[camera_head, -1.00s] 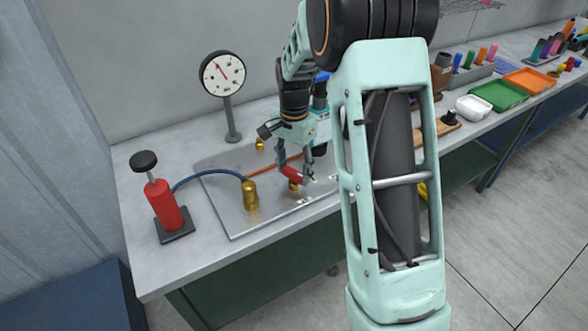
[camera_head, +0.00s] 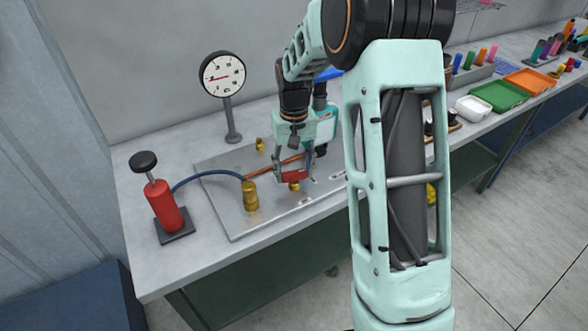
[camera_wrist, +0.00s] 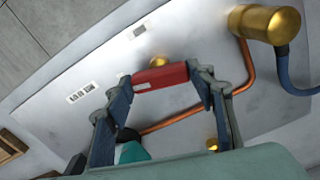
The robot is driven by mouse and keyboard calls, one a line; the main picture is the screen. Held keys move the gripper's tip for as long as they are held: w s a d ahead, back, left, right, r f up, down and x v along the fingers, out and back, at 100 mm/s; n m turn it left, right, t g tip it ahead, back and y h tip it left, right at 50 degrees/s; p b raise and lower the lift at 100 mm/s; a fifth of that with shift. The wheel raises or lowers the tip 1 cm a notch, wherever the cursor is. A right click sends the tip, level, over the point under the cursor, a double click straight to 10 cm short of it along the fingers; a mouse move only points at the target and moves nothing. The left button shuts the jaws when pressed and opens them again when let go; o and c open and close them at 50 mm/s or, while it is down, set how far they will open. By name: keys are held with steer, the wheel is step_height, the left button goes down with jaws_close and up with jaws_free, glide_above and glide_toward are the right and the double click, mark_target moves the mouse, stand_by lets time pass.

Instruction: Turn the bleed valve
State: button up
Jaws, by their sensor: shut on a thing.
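The bleed valve has a red handle (camera_head: 294,176) on a brass stem (camera_head: 294,186) that rises from a metal plate (camera_head: 225,200). My gripper (camera_head: 293,174) is over the valve and shut on the red handle, with a finger at each end. In the wrist view the red handle (camera_wrist: 160,77) lies between the two fingertips (camera_wrist: 161,75), and the brass stem (camera_wrist: 158,62) shows just behind it. A round pressure gauge (camera_head: 222,74) stands behind the plate on a post; its needle points left.
A red hand pump (camera_head: 166,205) stands left of the plate, with a blue hose (camera_head: 205,174) to a large brass fitting (camera_head: 250,195). A copper pipe (camera_head: 270,168) crosses the plate. A green tray (camera_head: 497,95) and orange tray (camera_head: 530,82) lie far right.

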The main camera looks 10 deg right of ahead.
mark_target(294, 172)
steer(key=shift+n, duration=1.6)
steer(key=o, duration=1.2)
steer(key=shift+c, duration=0.2)
step_height(294, 172, up, 12)
